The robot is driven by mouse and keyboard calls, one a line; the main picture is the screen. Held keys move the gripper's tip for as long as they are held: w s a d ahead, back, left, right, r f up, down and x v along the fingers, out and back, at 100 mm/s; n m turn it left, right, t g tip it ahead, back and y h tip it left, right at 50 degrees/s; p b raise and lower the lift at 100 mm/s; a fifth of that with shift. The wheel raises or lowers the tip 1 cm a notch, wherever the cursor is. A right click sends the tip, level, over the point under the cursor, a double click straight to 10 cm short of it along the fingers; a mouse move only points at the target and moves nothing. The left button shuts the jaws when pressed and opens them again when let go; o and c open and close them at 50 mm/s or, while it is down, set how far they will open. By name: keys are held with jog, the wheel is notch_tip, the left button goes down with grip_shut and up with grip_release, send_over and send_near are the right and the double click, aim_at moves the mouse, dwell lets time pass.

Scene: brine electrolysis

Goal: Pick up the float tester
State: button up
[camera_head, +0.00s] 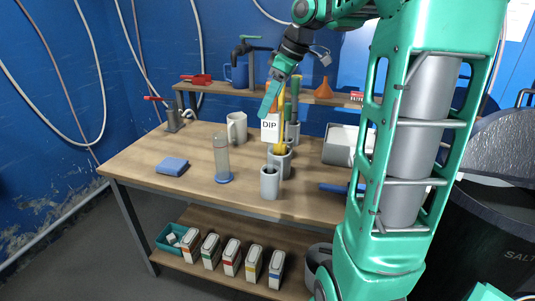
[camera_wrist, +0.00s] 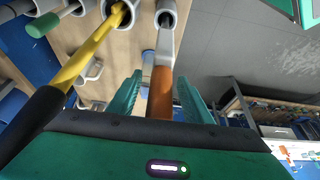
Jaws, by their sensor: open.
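No label in either view names the float tester; I cannot tell for certain which thing it is. My gripper (camera_head: 266,112) is above the table among the standing tools, and its green fingers are open in the wrist view (camera_wrist: 160,76). An orange-handled tool with a pale grey shaft (camera_wrist: 162,92) shows between the open fingers. Whether they touch it is not clear. Its far end lies towards a grey cup (camera_wrist: 166,14). A clear cylinder on a blue base (camera_head: 222,158) stands upright on the table, left of the gripper.
A yellow tool (camera_wrist: 92,52) with a black grip passes close left of my fingers. A grey holder (camera_head: 269,182) stands at the table front. A white DIP sign (camera_head: 269,128), a mug (camera_head: 237,128) and a blue cloth (camera_head: 172,166) are nearby.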

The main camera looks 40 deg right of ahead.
jog(key=shift+x, duration=1.15)
grip_shut()
